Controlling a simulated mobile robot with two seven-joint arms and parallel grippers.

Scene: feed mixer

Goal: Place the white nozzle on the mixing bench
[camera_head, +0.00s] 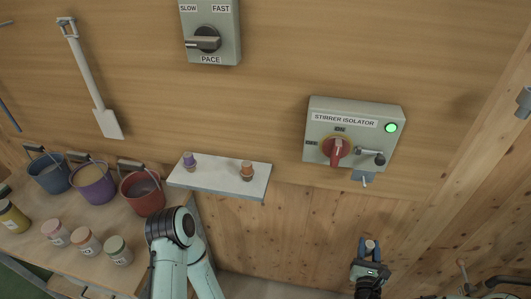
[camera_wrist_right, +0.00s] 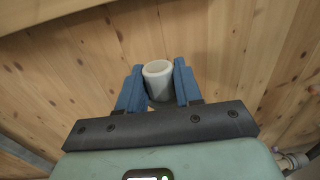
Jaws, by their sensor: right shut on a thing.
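The white nozzle (camera_wrist_right: 158,86) is a short hollow cylinder with its open end toward the camera in the right wrist view. My right gripper (camera_wrist_right: 157,92) is shut on it, with one blue finger on each side. In the head view, my right gripper (camera_head: 369,249) is at the lower right, in front of the plank wall, with the pale nozzle top (camera_head: 370,244) between its fingers. A wooden bench (camera_head: 98,215) stands at the left; I cannot tell whether it is the mixing bench. My left arm shows at the lower middle, but its gripper is not in view.
A small wall shelf (camera_head: 218,181) carries a purple nozzle (camera_head: 189,161) and an orange nozzle (camera_head: 246,171). Buckets (camera_head: 143,194) and several jars (camera_head: 118,250) stand on the bench. The stirrer isolator box (camera_head: 353,133) is on the wall above my right gripper.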

